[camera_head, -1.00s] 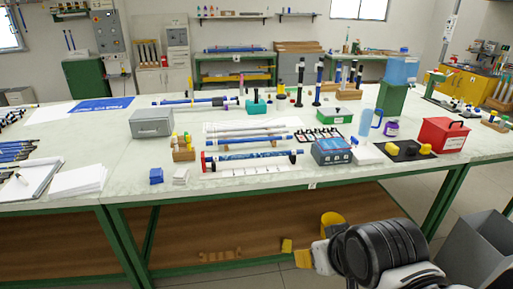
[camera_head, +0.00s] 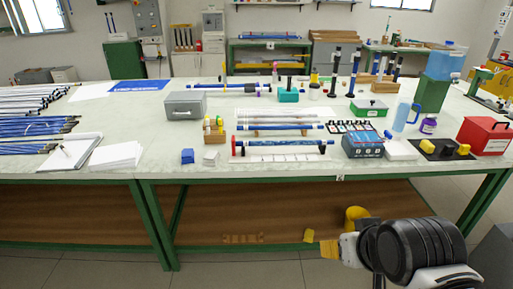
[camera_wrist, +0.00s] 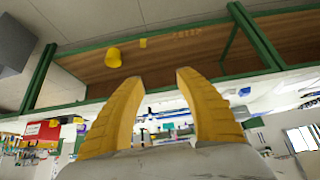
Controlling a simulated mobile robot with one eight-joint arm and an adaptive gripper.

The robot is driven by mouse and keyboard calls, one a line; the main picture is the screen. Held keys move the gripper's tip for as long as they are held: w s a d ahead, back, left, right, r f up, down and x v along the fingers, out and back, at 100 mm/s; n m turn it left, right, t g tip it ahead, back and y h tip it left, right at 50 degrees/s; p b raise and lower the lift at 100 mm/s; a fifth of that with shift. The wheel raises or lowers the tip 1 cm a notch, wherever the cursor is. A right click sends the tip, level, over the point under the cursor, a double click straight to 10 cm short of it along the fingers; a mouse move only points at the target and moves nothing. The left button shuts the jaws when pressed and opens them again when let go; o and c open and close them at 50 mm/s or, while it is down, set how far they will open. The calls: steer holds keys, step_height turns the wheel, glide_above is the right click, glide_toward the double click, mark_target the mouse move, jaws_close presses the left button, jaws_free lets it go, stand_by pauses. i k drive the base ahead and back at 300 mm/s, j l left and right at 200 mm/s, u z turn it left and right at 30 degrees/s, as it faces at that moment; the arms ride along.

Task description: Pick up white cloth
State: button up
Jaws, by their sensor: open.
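A small folded white stack (camera_head: 211,158), which looks like the white cloth, lies near the front edge of the table, just right of a similar blue stack (camera_head: 187,156). My gripper (camera_head: 319,243) is low at the lower right of the head view, in front of the table and below its top, well apart from the white stack. In the wrist view my gripper (camera_wrist: 161,76) shows two yellow fingers spread apart with nothing between them. I cannot pick out the white stack surely in the wrist view.
The green-framed table (camera_head: 240,178) has a brown lower shelf (camera_head: 230,215) with a yellow bin (camera_head: 355,217). A rod rack (camera_head: 285,158) and a blue-grey device (camera_head: 362,145) stand right of the stacks. White paper sheets (camera_head: 116,156) lie to the left. A grey box (camera_head: 185,105) stands behind.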

mark_target(211, 159)
steer(key=i+j+z, duration=0.1)
steer(key=i+j, duration=0.15)
steer(key=i+j+z, duration=0.1)
steer(key=i+j, duration=0.15)
steer(key=j, duration=0.15)
steer(key=i+j, duration=0.2)
steer(key=j, duration=0.15)
steer(key=i+j+z, duration=0.25)
steer(key=i+j, duration=0.2)
steer(key=j, duration=0.25)
steer(key=i+j+z, duration=0.1)
steer(key=j, duration=0.3)
steer(key=i, duration=0.1)
